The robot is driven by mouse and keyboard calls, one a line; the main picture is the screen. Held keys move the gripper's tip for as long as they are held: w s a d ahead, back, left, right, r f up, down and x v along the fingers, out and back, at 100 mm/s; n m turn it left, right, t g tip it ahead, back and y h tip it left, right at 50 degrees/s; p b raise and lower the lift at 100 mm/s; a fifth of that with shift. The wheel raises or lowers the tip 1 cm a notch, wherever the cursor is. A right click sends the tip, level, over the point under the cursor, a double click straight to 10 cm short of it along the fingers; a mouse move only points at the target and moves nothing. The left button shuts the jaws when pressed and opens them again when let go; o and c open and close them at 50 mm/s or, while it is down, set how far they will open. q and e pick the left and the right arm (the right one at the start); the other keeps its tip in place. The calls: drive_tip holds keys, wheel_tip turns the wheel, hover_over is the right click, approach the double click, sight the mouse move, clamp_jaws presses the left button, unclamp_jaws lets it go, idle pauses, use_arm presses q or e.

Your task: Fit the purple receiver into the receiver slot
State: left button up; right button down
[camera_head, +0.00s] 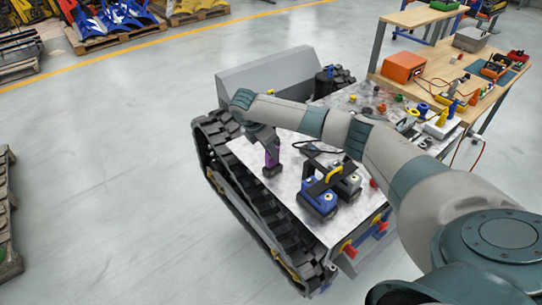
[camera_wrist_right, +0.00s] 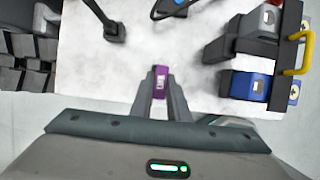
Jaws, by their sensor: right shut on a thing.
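The purple receiver (camera_head: 271,157) is upright over the white top of the tracked carrier, with a dark lower end. My right gripper (camera_head: 269,146) points down and is shut on it. In the right wrist view the purple receiver (camera_wrist_right: 160,82) sits between the two grey fingers (camera_wrist_right: 160,92). I cannot tell whether its lower end touches the top. To its right stands a dark unit with a yellow handle (camera_head: 334,174) and a blue block (camera_head: 318,204); the blue block also shows in the wrist view (camera_wrist_right: 244,86). I cannot make out which part is the receiver slot. My left gripper is not in view.
The carrier's black track (camera_head: 240,190) runs along its left side. A black post (camera_wrist_right: 114,30) stands on the top, and a black cable loops behind the dark unit. A wooden workbench (camera_head: 412,75) with an orange case (camera_head: 403,67) stands at the back right. Open floor lies left.

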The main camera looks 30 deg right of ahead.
sight(271, 157)
wheel_tip(271, 157, down, 2)
drive_tip(key=shift+f+p, duration=0.1)
drive_tip(key=shift+p, duration=0.3)
drive_tip(key=shift+f, duration=0.4)
drive_tip(key=shift+f, duration=0.15)
drive_tip(key=c, duration=1.7)
unclamp_jaws()
drive_tip(key=b+v, duration=0.3)
drive_tip(key=v, duration=0.9)
